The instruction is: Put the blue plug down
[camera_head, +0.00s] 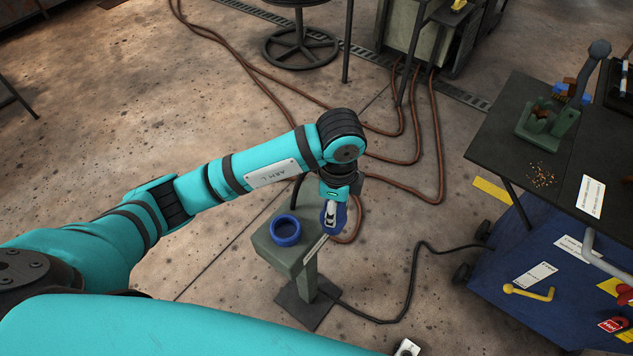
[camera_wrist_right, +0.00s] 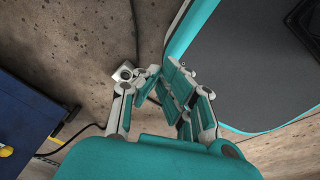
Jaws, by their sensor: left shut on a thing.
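My left gripper (camera_head: 331,210) points down beside the right edge of a green pedestal (camera_head: 262,247). It is shut on the blue plug (camera_head: 341,219), which shows as blue on both sides of the fingers. The fingers partly hide the plug, and I cannot tell whether it touches the pedestal. A blue ring (camera_head: 285,230) with a dark opening sits on the pedestal top, to the left of the plug and apart from it. My right gripper (camera_wrist_right: 163,98) shows in the right wrist view, with its fingers apart and nothing between them.
A dark-topped bench (camera_head: 499,130) with a green vise-like device (camera_head: 546,122) stands at the right, above a blue cart (camera_head: 490,284). Brown hoses (camera_head: 437,140) and a dark cable (camera_head: 412,275) cross the floor. A small grey box (camera_wrist_right: 125,72) lies near my right gripper.

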